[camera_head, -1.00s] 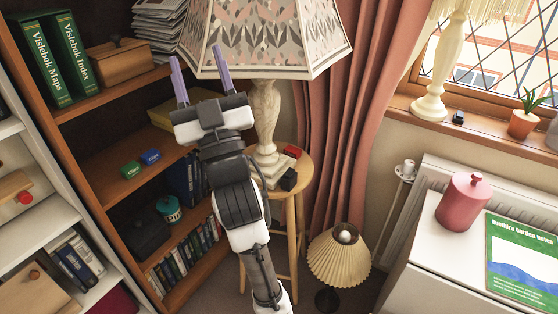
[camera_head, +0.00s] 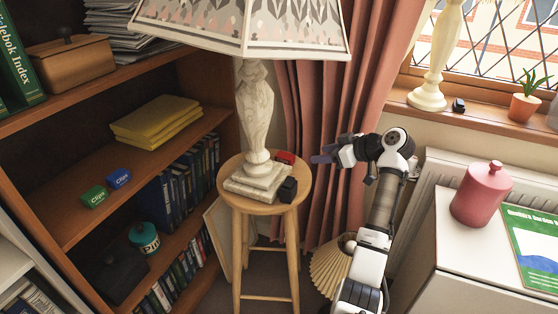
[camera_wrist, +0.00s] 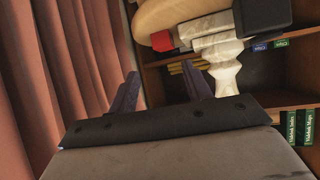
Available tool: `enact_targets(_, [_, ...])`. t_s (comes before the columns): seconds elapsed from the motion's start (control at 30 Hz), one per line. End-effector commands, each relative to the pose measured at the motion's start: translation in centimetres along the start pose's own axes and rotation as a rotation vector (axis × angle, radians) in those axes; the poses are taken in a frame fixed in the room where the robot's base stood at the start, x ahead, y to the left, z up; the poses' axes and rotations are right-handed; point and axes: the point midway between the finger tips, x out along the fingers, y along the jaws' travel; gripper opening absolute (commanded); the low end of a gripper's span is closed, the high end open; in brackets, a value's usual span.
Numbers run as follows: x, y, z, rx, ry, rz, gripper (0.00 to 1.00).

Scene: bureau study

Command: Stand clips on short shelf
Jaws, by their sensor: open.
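A green clips box (camera_head: 94,196) and a blue clips box (camera_head: 119,179) lie side by side near the front edge of the brown bookcase's middle shelf (camera_head: 110,213). They also show small in the wrist view, green (camera_wrist: 281,43) and blue (camera_wrist: 260,47). A red box (camera_head: 285,157) and a black box (camera_head: 288,189) sit on the round stool (camera_head: 226,183) beside the lamp base; I cannot read any label on them. My gripper (camera_head: 322,154) is open and empty, to the right of the stool by the curtain. Its purple fingers (camera_wrist: 160,90) point towards the stool.
A marble-like lamp (camera_head: 256,110) with a wide shade stands on the stool. The middle shelf also holds yellow folders (camera_head: 155,122). A pink curtain (camera_head: 298,110) hangs close behind my gripper. A pleated lampshade (camera_head: 330,272) is below my arm. A white cabinet (camera_head: 455,250) stands right.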

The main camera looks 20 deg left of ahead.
Motion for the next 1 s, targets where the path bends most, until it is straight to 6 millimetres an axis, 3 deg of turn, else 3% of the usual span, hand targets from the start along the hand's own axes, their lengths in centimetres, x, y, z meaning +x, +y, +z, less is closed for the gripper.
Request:
enact_targets(0.4, [7.1, -0.1, -0.2, -0.002, 0.001, -0.010, 0.49])
enact_targets(0.67, [9.2, -0.2, -0.2, -0.001, 0.001, -0.008, 0.49])
enact_targets(1.0, [13.4, -0.3, -0.1, -0.003, 0.001, -0.007, 0.49])
